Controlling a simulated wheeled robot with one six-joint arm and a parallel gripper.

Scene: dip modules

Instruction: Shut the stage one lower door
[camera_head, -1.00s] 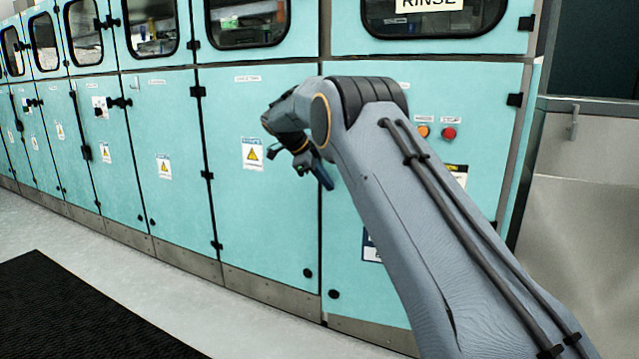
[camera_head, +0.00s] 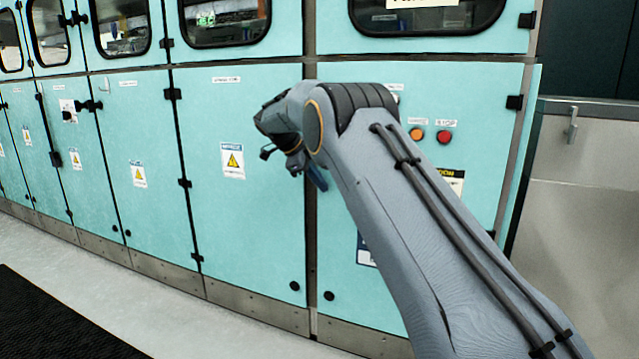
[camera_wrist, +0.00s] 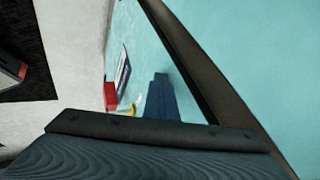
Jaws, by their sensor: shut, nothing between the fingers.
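The lower door (camera_head: 235,215) beside my gripper is a teal panel with a yellow warning label, black hinges at its left edge and a round black knob at its lower right. It looks flush with its neighbours. Its small top label is too blurred to read, so I cannot tell whether it is stage one. My gripper (camera_head: 318,180) is shut and empty, in front of that door's right edge. In the wrist view, the blue fingers (camera_wrist: 161,98) point at a teal surface beside a dark diagonal edge. Contact cannot be told.
The teal panel to the right (camera_head: 350,300) carries an orange button (camera_head: 416,134) and a red button (camera_head: 443,137); my arm hides much of it. More teal doors run to the left. A black mat (camera_head: 50,320) lies on the pale floor at the lower left.

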